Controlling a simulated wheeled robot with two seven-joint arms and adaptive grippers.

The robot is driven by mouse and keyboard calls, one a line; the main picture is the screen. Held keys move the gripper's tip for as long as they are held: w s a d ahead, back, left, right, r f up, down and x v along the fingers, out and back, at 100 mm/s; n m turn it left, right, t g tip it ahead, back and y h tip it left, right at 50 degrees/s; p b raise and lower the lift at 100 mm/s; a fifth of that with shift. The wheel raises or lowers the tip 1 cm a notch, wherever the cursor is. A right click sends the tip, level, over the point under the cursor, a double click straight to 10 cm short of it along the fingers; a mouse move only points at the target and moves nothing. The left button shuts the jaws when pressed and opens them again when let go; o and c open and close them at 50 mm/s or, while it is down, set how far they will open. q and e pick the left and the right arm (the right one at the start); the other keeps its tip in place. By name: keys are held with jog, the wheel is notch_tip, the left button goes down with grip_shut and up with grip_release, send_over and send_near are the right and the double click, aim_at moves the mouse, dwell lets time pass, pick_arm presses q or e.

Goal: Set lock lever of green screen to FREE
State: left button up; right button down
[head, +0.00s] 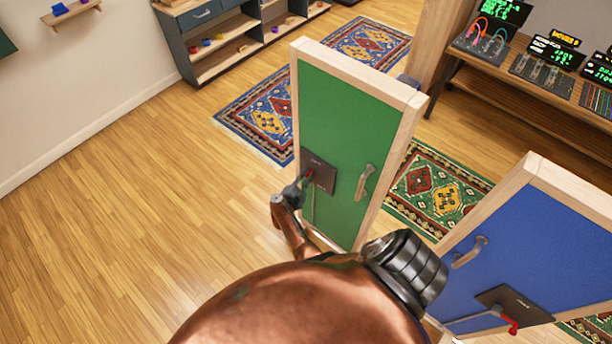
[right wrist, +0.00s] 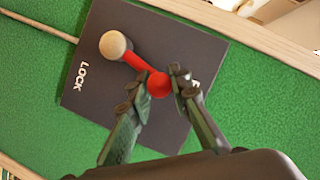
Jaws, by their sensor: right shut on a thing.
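The green screen (head: 345,125) stands upright in a pale wood frame. Its dark lock plate (head: 325,178) sits low on the left of the panel, and the plate (right wrist: 105,75) fills the middle of the right wrist view. The red lock lever (right wrist: 136,62) runs from a beige round pivot to a red ball knob (right wrist: 158,85). The word LOCK shows near the plate's left edge; another marking is mostly hidden behind a finger. My right gripper (right wrist: 160,84) is shut on the red knob, one finger on each side. It also shows in the head view (head: 303,184). My left gripper is not in view.
A beige handle (head: 364,182) sticks out of the green panel, right of the plate. A blue screen (head: 540,240) with its own plate and red lever (head: 511,325) stands close at the right. Open wood floor (head: 130,210) lies to the left.

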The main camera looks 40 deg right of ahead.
jog(key=shift+d, duration=0.15)
jog(key=c, duration=1.7)
grip_release()
jog(key=shift+c, duration=0.2)
